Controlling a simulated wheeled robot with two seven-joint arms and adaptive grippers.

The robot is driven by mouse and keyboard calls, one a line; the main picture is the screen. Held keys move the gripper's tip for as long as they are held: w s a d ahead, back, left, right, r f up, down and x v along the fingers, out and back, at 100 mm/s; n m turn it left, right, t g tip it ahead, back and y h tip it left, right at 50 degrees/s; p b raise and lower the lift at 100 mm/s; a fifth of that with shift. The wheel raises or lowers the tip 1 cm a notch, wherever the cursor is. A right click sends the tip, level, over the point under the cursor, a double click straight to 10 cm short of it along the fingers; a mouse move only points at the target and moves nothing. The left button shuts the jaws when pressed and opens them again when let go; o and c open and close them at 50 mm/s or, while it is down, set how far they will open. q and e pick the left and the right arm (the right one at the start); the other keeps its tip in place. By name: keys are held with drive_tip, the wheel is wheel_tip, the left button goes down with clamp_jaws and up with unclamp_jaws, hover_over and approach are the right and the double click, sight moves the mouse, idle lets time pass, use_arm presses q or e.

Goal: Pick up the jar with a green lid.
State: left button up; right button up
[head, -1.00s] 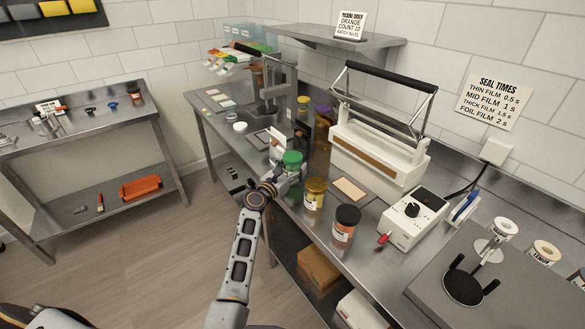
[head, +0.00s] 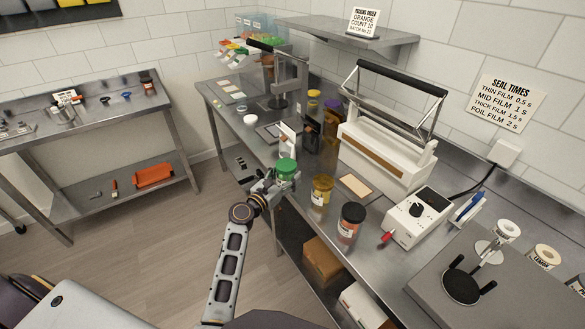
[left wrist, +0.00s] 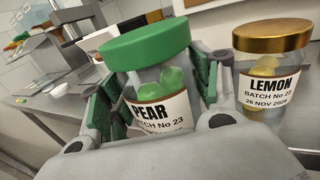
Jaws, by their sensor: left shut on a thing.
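The jar with the green lid (head: 286,167) is at the front edge of the steel bench in the head view. In the left wrist view this jar (left wrist: 158,84) stands roughly upright, holds green gummies and has a PEAR label. My left gripper (head: 275,184) is shut on it, with a finger on each side of the body below the lid. The jar's bottom is hidden by the gripper, so I cannot tell how far it is from the bench top. My right gripper is not in view.
A gold-lidded LEMON jar (head: 321,190) stands close to the right of the held jar. A black-lidded jar (head: 350,221) is further right. A white sealer (head: 385,155) and control box (head: 418,215) stand behind. Dark and purple-lidded jars (head: 331,120) stand farther back.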

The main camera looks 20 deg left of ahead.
sight(280, 182)
use_arm(q)
drive_tip(key=shift+p+v, duration=0.3)
drive_tip(key=shift+v, duration=3.95)
drive_tip(key=o, duration=0.3)
drive_tip(key=c, duration=0.7)
drive_tip(key=shift+f, duration=0.1)
